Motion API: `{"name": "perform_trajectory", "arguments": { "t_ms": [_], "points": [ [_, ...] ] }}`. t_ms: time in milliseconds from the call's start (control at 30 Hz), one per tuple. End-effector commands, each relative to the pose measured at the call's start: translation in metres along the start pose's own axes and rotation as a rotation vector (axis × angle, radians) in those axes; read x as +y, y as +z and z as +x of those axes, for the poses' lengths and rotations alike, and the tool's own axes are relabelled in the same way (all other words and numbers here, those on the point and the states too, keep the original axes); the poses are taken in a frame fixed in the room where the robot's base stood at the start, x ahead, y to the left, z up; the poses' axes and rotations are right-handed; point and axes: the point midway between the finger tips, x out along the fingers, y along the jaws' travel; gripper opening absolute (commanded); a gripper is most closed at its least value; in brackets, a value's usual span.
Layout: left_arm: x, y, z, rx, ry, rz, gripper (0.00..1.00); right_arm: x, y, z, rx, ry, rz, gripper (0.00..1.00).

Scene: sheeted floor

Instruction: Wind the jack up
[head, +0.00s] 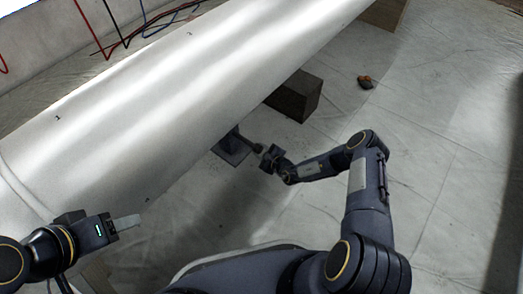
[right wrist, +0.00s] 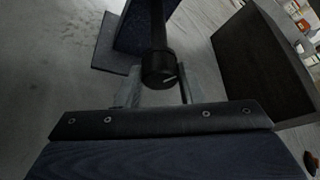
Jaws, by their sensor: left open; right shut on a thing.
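The jack (head: 231,148) is a dark blue-grey device on a flat square base plate, standing on the floor under the edge of a big white cylinder (head: 190,75). Its upper part is hidden by the cylinder in the head view. In the right wrist view the jack's dark body (right wrist: 138,28) stands at the top, and a black round crank knob (right wrist: 160,68) points towards the camera. My right gripper (head: 263,150) is shut on the knob, with a finger at either side of it (right wrist: 160,88). My left gripper (head: 125,222) is open and empty, beside the cylinder at lower left.
A dark block (head: 295,96) stands close behind my right gripper; it also shows in the right wrist view (right wrist: 262,62). Another block (head: 385,13) is at the cylinder's far end. A small orange-and-dark item (head: 366,82) lies on the sheet. Cables lie at upper left. The right floor is clear.

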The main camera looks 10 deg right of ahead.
Motion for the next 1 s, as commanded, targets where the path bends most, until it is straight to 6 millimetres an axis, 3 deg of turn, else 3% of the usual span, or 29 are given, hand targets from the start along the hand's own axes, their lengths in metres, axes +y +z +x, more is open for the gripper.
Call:
{"name": "perform_trajectory", "arguments": {
  "t_ms": [267,1000],
  "points": [
    [-0.011,0.012,0.024,-0.001,0.0,0.0,0.51,-0.001,-0.005,0.002,0.001,0.134,0.275,0.14],
    [-0.009,0.01,0.02,0.0,0.0,0.0,0.51,-0.005,-0.005,0.002,0.004,0.388,0.794,0.14]
  ]
}}
